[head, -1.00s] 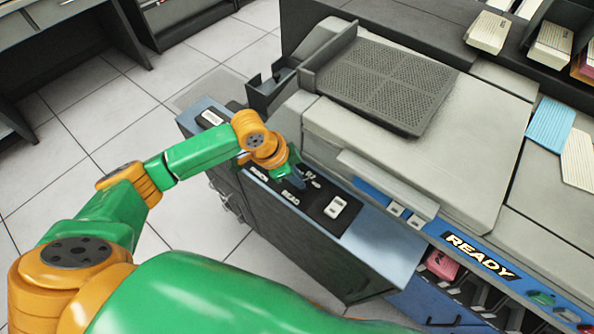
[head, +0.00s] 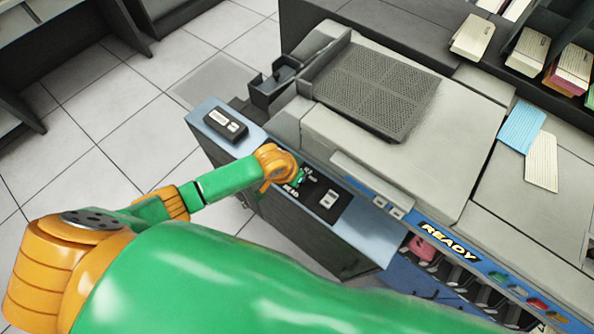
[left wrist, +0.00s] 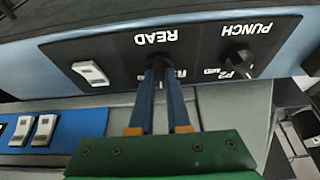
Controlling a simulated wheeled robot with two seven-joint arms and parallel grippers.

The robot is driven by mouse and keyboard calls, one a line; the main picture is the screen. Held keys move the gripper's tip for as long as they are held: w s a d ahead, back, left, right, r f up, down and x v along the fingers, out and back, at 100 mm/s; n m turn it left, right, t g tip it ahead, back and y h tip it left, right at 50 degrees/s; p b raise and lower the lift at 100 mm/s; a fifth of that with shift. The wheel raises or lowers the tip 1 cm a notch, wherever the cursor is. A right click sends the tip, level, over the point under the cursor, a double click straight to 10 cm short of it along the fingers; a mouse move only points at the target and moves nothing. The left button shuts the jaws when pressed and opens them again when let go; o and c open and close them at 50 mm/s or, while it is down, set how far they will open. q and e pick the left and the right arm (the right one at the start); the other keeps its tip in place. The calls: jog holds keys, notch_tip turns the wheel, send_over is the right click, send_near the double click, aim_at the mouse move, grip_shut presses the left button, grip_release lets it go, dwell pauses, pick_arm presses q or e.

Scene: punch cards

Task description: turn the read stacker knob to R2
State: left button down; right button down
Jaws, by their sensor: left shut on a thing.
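The read stacker knob (left wrist: 159,68) is a small dark knob under the upside-down READ label in the left wrist view, on a black panel. My left gripper (left wrist: 160,80) has its two blue fingers shut on it, one on each side. The fingers hide part of the knob and its position marks, so I cannot tell where it points. In the head view my left gripper (head: 302,180) is at the panel, just beyond the READ label, and hides the knob. The black punch knob (left wrist: 238,63) is beside it, with P2 and MID marks. My right gripper is not in view.
A white rocker switch (left wrist: 90,73) is on the same panel, on the other side of the knob. A second small panel (head: 225,122) lies on the blue ledge. The grey machine cover (head: 410,140) rises right behind. Open tiled floor (head: 130,110) is to the left.

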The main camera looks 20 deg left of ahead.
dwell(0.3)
pick_arm(q)
jog(key=c, duration=0.9)
grip_release()
jog(key=shift+s+r, duration=0.1)
jog(key=shift+r, duration=0.3)
jog(key=p+v, duration=0.1)
jog(key=v, duration=0.5)
jog(key=shift+s+r, duration=0.1)
jog(key=shift+s, duration=0.05)
